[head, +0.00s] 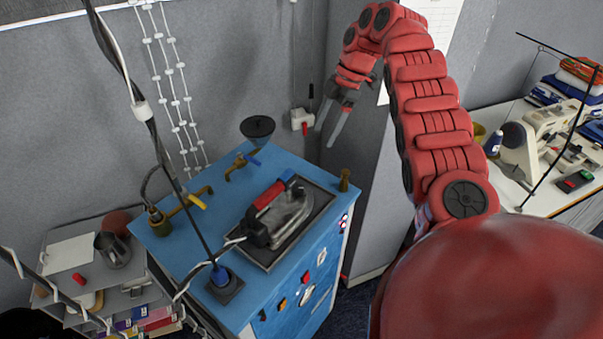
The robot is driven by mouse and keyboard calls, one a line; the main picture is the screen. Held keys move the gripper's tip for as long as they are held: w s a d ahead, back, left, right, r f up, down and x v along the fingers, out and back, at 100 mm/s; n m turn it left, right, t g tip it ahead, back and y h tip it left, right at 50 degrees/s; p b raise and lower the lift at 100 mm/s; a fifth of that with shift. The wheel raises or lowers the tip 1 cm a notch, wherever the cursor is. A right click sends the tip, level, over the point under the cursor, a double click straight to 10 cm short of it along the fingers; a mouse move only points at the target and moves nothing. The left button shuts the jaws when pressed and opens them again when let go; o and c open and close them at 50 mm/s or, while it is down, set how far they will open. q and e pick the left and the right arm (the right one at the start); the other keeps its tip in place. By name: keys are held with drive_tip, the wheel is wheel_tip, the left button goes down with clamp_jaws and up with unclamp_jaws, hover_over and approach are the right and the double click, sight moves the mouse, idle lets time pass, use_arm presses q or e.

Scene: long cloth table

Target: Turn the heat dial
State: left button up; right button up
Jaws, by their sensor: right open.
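A blue steam-iron box (190,245) stands in the middle. Its front panel carries several small controls: a round light one (321,257), a red and white round one near the top right (343,220), and a yellow one (283,303). I cannot tell for sure which is the heat dial. An iron with a red handle (268,197) rests in a dark tray on top. My right gripper (329,135) is open and empty, pointing down, above and behind the box's right corner, apart from it. My left gripper is not in view.
Brass valves (185,205), a funnel (257,127) and a cable stand (225,283) rise from the box top. A cluttered shelf (100,265) stands to the left. A sewing machine (535,140) sits on a table at right. Grey walls close off the back.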

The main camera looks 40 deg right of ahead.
sight(299, 187)
drive_tip(key=b+x, duration=1.6)
drive_tip(key=shift+s, duration=0.1)
drive_tip(key=shift+b+x, duration=0.75)
drive_tip(key=shift+x, duration=0.05)
drive_tip(key=shift+r, duration=0.1)
